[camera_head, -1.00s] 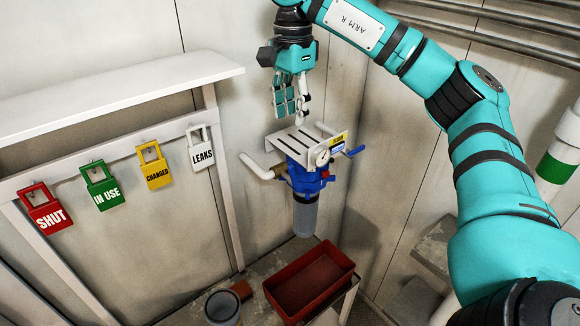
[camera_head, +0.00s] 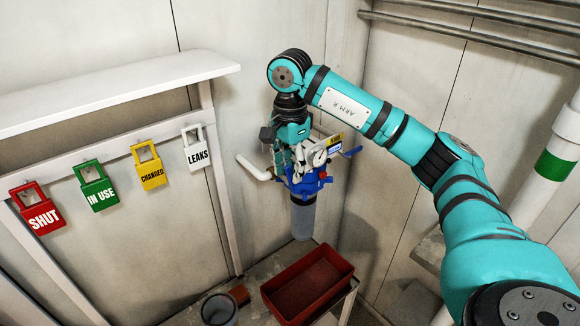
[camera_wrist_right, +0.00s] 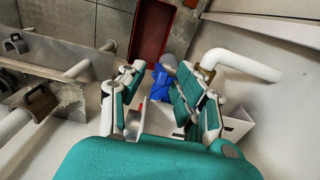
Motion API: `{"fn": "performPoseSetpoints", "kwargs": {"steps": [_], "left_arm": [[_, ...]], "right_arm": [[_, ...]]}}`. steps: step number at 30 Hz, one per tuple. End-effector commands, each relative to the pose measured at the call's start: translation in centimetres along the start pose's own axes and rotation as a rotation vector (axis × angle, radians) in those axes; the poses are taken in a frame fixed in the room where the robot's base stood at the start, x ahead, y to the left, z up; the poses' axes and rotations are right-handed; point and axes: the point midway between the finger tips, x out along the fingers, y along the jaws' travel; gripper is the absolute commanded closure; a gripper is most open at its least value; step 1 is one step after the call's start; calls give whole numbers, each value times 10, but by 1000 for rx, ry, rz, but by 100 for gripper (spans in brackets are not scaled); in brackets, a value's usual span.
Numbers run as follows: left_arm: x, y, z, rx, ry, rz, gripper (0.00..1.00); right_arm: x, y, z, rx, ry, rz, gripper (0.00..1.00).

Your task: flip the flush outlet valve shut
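The filter unit has a blue head (camera_head: 304,186) and a grey-clear bowl (camera_head: 302,218) below it, by the wall corner. A blue lever (camera_head: 351,152) sticks out at its right; I cannot tell whether it is the flush outlet valve. My right gripper (camera_head: 298,166) is at the unit's head and hides much of it and its bracket. In the right wrist view, my gripper's fingers (camera_wrist_right: 158,92) are spread, with the blue head (camera_wrist_right: 160,84) showing between and beyond them. I see nothing held. My left gripper is not in view.
A white pipe (camera_head: 254,168) sticks out left of the unit. A red tray (camera_head: 308,284) and a grey cup (camera_head: 219,308) are below. Red, green, yellow and white tags hang on a rail at left, under a white shelf (camera_head: 110,92).

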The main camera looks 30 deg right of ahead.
Motion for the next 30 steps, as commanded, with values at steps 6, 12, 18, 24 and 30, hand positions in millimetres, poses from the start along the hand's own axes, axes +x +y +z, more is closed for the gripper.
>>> {"fn": "performPoseSetpoints", "kwargs": {"steps": [6,12,18,24,30], "left_arm": [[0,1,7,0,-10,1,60],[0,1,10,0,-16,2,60],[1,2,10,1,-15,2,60],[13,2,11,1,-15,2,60],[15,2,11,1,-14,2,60]], "right_arm": [[0,0,0,0,0,0,79],[0,0,0,0,0,0,100],[0,0,-1,1,-9,1,100],[4,0,-11,6,-192,2,100],[0,0,-14,1,-273,1,100]]}}
